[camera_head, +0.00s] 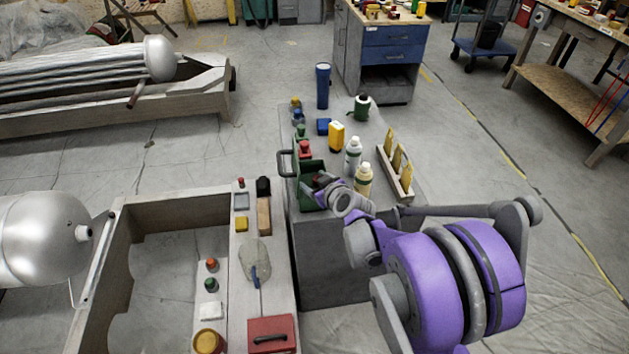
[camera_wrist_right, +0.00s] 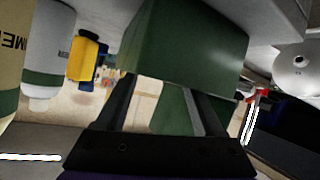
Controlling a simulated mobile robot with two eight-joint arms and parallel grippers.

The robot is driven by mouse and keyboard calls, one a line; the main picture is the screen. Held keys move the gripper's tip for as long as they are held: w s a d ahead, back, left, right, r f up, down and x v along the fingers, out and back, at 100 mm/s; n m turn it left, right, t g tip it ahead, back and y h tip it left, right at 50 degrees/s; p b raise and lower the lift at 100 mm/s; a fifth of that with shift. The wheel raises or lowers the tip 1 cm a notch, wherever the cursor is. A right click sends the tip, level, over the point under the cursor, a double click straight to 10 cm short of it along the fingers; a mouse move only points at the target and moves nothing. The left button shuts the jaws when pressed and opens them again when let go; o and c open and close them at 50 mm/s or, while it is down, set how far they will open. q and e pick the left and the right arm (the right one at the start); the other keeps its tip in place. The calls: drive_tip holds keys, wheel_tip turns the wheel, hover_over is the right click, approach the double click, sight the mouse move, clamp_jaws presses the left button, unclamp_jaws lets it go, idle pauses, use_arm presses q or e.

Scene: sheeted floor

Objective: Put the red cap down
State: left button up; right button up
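A red cap (camera_head: 304,148) shows at the back edge of the green container (camera_head: 309,172) on the grey bench; I cannot tell exactly what it rests on. Another red-topped piece (camera_head: 241,183) stands on the pale plank to the left, and an orange-red knob (camera_head: 211,264) stands nearer. My right gripper (camera_head: 320,184) is at the right side of the green container, its tips partly hidden. In the right wrist view, the fingers (camera_wrist_right: 170,95) are apart, with green surfaces (camera_wrist_right: 190,42) close ahead and behind the gap. No red cap shows between them. My left gripper is not in view.
White bottles (camera_head: 353,157), a yellow container (camera_head: 336,135) and a rack with yellow pieces (camera_head: 396,165) stand close right of the green container. A tall blue cylinder (camera_head: 322,86) stands behind. The pale plank (camera_head: 276,310) holds several small items.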

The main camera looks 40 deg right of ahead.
drive_tip(key=shift+r, duration=0.35)
drive_tip(key=r+p+v, duration=0.1)
drive_tip(key=p+v, duration=0.2)
drive_tip(key=v, duration=0.8)
drive_tip(key=s+a+f+g+y, duration=0.2)
drive_tip(key=s+a+g+y, duration=0.15)
drive_tip(key=a, duration=0.95)
drive_tip(key=s+a+f+g, duration=0.2)
drive_tip(key=s+a+g, duration=0.2)
drive_tip(key=s, duration=0.9)
drive_tip(key=a+h, duration=0.1)
drive_tip(key=a, duration=0.2)
drive_tip(key=shift+s+f+p, duration=0.2)
drive_tip(key=shift+p, duration=0.15)
